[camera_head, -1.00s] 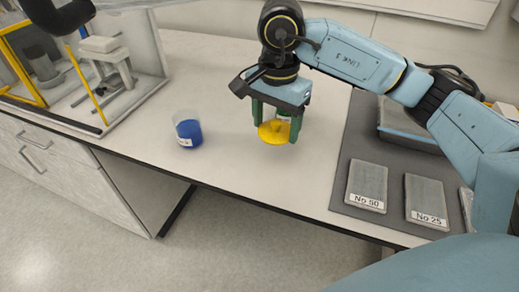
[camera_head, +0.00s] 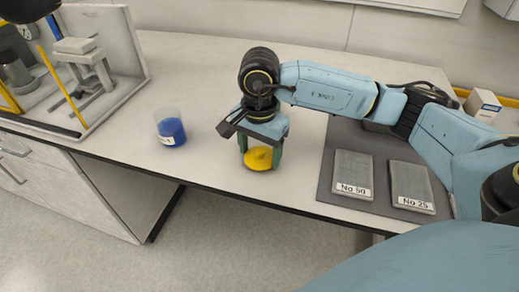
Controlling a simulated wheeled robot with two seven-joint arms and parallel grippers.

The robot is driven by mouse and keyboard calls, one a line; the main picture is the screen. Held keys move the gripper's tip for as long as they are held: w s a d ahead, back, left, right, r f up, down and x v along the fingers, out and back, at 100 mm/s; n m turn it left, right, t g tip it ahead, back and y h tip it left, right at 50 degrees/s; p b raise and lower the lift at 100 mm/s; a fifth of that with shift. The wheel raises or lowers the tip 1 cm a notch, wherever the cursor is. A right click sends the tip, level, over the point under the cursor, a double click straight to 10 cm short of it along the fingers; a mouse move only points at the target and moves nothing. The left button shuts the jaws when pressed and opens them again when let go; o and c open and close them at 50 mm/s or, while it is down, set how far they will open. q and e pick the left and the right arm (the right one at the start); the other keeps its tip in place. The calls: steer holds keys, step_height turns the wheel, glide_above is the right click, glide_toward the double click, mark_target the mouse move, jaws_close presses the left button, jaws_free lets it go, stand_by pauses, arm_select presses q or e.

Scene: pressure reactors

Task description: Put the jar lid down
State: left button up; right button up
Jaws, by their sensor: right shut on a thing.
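The yellow jar lid (camera_head: 258,160) is between the green fingers of my right gripper (camera_head: 260,154), which is shut on it. The gripper points down over the front part of the white bench top (camera_head: 215,75). I cannot tell whether the lid touches the bench or hangs just above it. No jar is clearly visible; the gripper may hide what stands behind it. My left gripper is not in view.
A clear beaker with blue contents (camera_head: 171,131) stands left of the lid. A grey mat (camera_head: 330,170) with plates labelled No 50 (camera_head: 353,172) and No 25 (camera_head: 411,185) lies to the right. A balance-like device (camera_head: 85,65) stands at far left. The bench's front edge is close.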

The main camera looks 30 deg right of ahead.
mark_target(260, 150)
steer(key=shift+f, duration=0.1)
steer(key=o, duration=0.5)
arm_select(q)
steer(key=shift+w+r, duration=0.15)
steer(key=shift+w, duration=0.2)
arm_select(e)
steer(key=o, duration=0.4)
steer(key=shift+o, duration=0.2)
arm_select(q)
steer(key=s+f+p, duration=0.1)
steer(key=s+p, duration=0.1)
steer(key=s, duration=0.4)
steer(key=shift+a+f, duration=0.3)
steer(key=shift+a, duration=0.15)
arm_select(e)
step_height(260, 150, up, 12)
